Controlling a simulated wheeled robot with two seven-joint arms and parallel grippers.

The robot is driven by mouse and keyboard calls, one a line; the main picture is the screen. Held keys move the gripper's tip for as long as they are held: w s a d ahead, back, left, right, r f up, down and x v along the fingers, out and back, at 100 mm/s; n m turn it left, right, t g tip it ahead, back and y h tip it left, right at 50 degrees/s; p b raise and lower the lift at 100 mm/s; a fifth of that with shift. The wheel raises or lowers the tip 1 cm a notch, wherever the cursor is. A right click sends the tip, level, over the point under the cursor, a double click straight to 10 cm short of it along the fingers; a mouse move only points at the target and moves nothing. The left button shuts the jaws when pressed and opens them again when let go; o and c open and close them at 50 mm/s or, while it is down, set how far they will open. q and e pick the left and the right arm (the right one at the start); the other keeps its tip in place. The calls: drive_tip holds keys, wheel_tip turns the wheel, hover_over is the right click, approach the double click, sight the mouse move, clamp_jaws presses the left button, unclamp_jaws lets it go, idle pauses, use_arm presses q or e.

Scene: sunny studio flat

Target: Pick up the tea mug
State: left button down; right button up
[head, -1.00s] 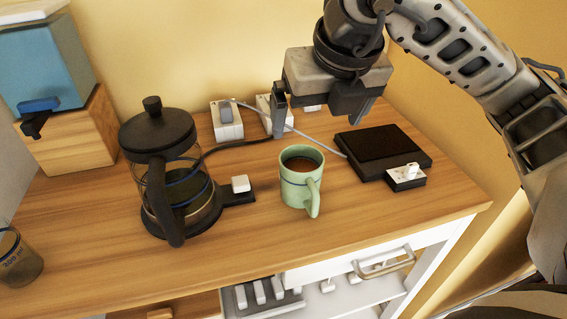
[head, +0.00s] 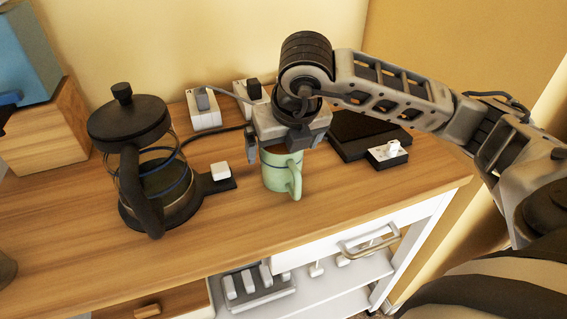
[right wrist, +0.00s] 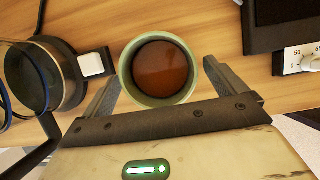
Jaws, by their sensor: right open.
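In the right wrist view the mug (right wrist: 126,84) shows from above, filled with brown tea. My right gripper (head: 280,150) is open over the mug's top in the head view and hides its rim. In the right wrist view its fingers (right wrist: 160,88) are on either side of the mug's near part, with the mug partly between them. My left gripper is out of view.
A glass coffee press (head: 160,185) with a black lid stands left of the mug, beside a small white switch (head: 221,171). A flat black device (head: 350,140) with a dial box (head: 387,154) lies to the right. White plugs (head: 203,118) are behind. The counter in front is clear.

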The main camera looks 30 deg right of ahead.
drive_tip(key=shift+x, duration=1)
drive_tip(key=shift+r, duration=0.1)
drive_tip(key=c, duration=1.2)
drive_tip(key=shift+w, duration=0.1)
drive_tip(key=shift+c, duration=1.4)
drive_tip(key=shift+r, duration=0.1)
